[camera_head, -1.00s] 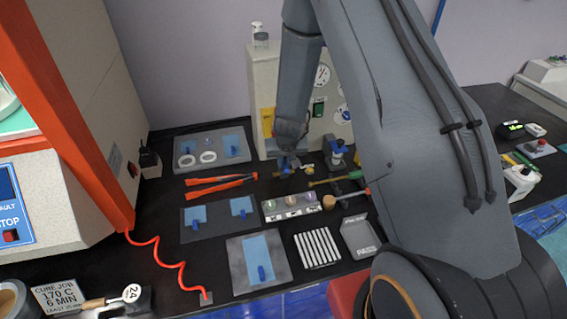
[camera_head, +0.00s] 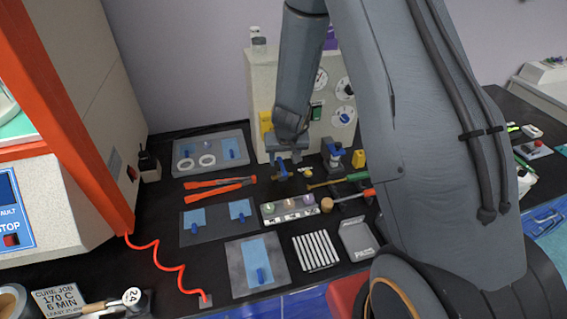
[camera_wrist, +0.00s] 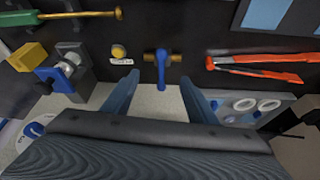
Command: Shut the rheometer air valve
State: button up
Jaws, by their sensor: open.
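The air valve is a brass body with a blue lever handle (camera_wrist: 161,65), in the middle of the wrist view. The lever points toward my gripper, crosswise to the brass body. In the head view the valve (camera_head: 282,171) shows small on the black bench below my gripper, partly hidden. My gripper (camera_wrist: 160,100) is open and empty, with one blue-grey finger on each side of the lever's line. The fingertips appear short of the lever, not touching it. In the head view my gripper (camera_head: 286,153) is just above and behind the valve.
A small brass knob (camera_wrist: 118,51) with a label sits beside the valve. A grey stand with a blue clamp (camera_wrist: 58,76) is at left in the wrist view. Orange-handled tongs (camera_head: 220,188) and a grey tray with white rings (camera_head: 211,151) lie nearby. A cream gauge cabinet (camera_head: 262,85) stands behind.

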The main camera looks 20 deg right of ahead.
jog(key=shift+v, duration=1.15)
jog(key=shift+s+a+r, duration=0.1)
jog(key=shift+a+r, duration=0.05)
jog(key=shift+r, duration=0.05)
jog(key=s+r+n+g+b, duration=0.1)
jog(key=s+r+g+b, duration=0.2)
jog(key=s+b, duration=0.8)
jog(key=s+r, duration=0.1)
jog(key=s, duration=0.9)
jog(key=shift+a+r+n+y, duration=0.2)
jog(key=shift+n+y, duration=0.1)
jog(key=shift+w, duration=0.1)
